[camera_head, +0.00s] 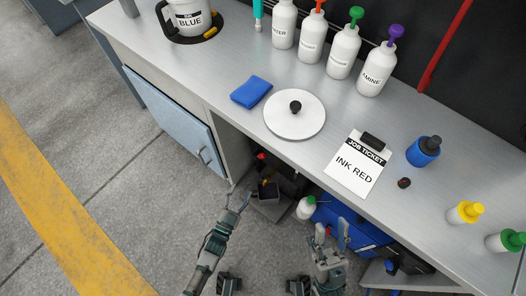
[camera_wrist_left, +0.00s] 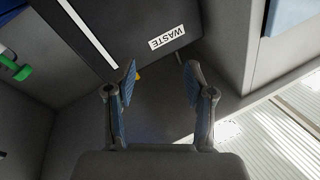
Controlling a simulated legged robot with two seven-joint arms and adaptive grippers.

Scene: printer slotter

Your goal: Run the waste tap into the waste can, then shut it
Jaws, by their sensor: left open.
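A dark grey box with a white WASTE label (camera_wrist_left: 167,37) fills the top of the left wrist view. A small yellow part (camera_wrist_left: 138,76) shows behind a finger of my left gripper (camera_wrist_left: 160,82); I cannot tell whether it is the tap. In the head view a small dark open-topped container (camera_head: 268,191) stands in the open bay under the counter; it may be the waste can. My left gripper (camera_head: 238,198) is open and empty just left of it. My right gripper (camera_head: 332,232) has its fingers apart and looks empty, in front of the bay.
The counter (camera_head: 225,70) overhangs the bay. A blue cabinet door (camera_head: 172,118) stands at the left. A white bottle with a green cap (camera_head: 306,208) and a blue case (camera_head: 350,232) sit low, right of the container. The floor at left is clear.

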